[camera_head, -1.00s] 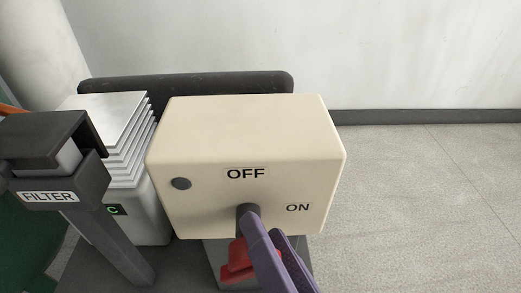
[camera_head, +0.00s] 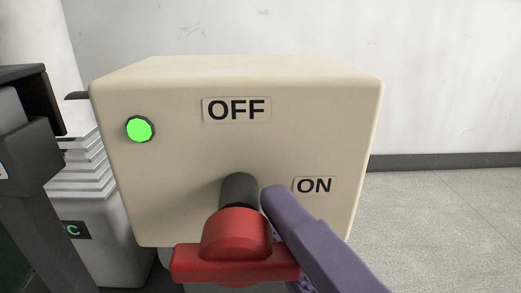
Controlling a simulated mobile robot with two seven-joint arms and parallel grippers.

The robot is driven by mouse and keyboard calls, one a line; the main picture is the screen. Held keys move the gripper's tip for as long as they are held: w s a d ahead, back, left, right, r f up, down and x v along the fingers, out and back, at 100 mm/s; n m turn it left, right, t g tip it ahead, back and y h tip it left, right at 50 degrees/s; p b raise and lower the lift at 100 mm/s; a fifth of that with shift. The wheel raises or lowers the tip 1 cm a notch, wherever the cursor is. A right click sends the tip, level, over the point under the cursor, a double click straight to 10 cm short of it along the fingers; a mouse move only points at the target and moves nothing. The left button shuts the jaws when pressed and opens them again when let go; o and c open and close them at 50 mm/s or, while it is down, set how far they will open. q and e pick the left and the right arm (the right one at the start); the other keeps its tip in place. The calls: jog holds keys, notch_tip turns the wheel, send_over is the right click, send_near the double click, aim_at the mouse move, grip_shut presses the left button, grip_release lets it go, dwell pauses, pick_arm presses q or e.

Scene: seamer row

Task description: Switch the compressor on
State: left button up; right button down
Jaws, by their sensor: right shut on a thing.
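The beige compressor switch box (camera_head: 180,190) fills the middle of the view, with an OFF label (camera_head: 236,110) at the top and an ON label (camera_head: 314,186) at the right. A round lamp (camera_head: 140,129) on its upper left glows green. A red rotary handle (camera_head: 236,236) stands out from the box on a dark shaft (camera_head: 239,190). Its bar lies roughly level across the picture. My purple right gripper (camera_head: 283,232) is shut on the right end of the bar, below the ON label. One finger hides part of that end. My left gripper is out of view.
A dark grey post with a bracket (camera_head: 28,165) stands close at the left. Behind it is a pale finned unit (camera_head: 88,170). A white wall (camera_head: 430,70) is behind the box, and bare grey floor (camera_head: 440,220) lies to the right.

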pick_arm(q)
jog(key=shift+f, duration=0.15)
pick_arm(e)
jog(key=shift+s+a+f, duration=0.15)
jog(key=shift+a, duration=0.05)
jog(key=c, duration=1.2)
grip_release()
jog(key=o, duration=0.3)
jog(key=shift+s+a, duration=0.1)
jog(key=shift+a, duration=0.1)
jog(key=shift+o, duration=0.3)
jog(key=shift+a, duration=0.1)
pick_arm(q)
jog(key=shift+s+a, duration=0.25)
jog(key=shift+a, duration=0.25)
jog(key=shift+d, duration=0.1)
